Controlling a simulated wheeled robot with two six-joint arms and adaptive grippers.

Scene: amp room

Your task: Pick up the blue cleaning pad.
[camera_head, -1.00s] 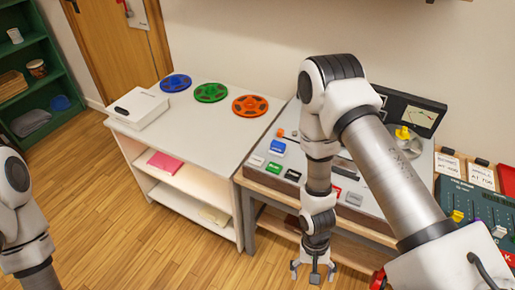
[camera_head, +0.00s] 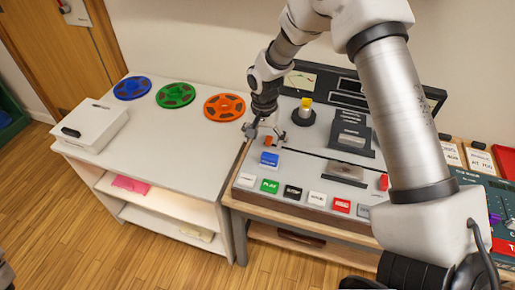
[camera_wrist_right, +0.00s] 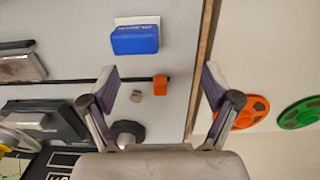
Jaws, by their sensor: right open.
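The blue cleaning pad (camera_head: 270,159), a small blue block with pale lettering, lies on the grey machine top (camera_head: 300,165) near its left edge. In the right wrist view the blue pad (camera_wrist_right: 135,39) is beyond the fingertips, with a pale strip along one side. My right gripper (camera_head: 264,133) is open and empty, above the machine's left part and farther back than the pad. In the right wrist view the gripper (camera_wrist_right: 160,75) has its fingers spread, with an orange piece (camera_wrist_right: 161,85) showing between them. My left gripper is out of view.
A row of labelled keys, among them a green one (camera_head: 269,186), runs along the machine's front. A dark raised unit (camera_head: 350,132) stands right of the gripper. The white shelf (camera_head: 165,140) to the left holds blue, green and orange reels (camera_head: 225,107) and a white box (camera_head: 95,122).

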